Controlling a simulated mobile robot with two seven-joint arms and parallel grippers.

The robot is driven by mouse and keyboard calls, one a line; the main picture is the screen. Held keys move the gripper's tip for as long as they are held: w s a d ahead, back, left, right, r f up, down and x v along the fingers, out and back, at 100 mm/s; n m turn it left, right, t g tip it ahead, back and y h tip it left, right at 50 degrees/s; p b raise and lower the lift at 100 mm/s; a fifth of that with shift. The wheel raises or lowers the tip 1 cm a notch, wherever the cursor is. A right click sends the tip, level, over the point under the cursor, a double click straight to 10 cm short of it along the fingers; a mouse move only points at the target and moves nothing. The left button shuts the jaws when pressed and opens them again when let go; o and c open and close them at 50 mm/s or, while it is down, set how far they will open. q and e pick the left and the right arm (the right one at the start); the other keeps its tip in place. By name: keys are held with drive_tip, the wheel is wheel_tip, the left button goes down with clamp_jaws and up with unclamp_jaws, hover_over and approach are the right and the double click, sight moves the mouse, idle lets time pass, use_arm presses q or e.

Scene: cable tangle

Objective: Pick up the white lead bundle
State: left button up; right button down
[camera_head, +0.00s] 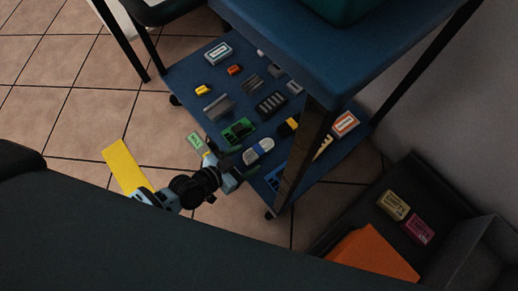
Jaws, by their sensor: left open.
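A white bundle with a dark band (264,146), which looks like the white lead bundle, lies on the blue lower shelf (185,85) of a cart, near its front edge. My left gripper (232,160) is open at the shelf's front edge, just left of the bundle and close to it. I cannot tell whether they touch. Nothing shows between its fingers. My right gripper is out of view.
Several small items share the shelf, including a green piece (238,131) and a black block (270,104). The upper shelf (290,50) and a cart post (308,150) overhang the right side. A dark bin (375,205) with an orange block (372,257) stands lower right.

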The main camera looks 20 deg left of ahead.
sight(256, 151)
use_arm(q)
drive_tip(key=shift+w+a+b+x, duration=0.2)
drive_tip(key=shift+b+x, duration=0.5)
drive_tip(key=shift+x, duration=0.5)
drive_tip(key=shift+w+a+b+x, duration=0.1)
drive_tip(key=shift+a+b+x, duration=0.1)
drive_tip(key=shift+b+x, duration=0.75)
drive_tip(key=shift+w+d+f, duration=0.15)
drive_tip(key=shift+w+d, duration=0.1)
drive_tip(key=c, duration=1.1)
drive_tip(key=shift+c, duration=0.2)
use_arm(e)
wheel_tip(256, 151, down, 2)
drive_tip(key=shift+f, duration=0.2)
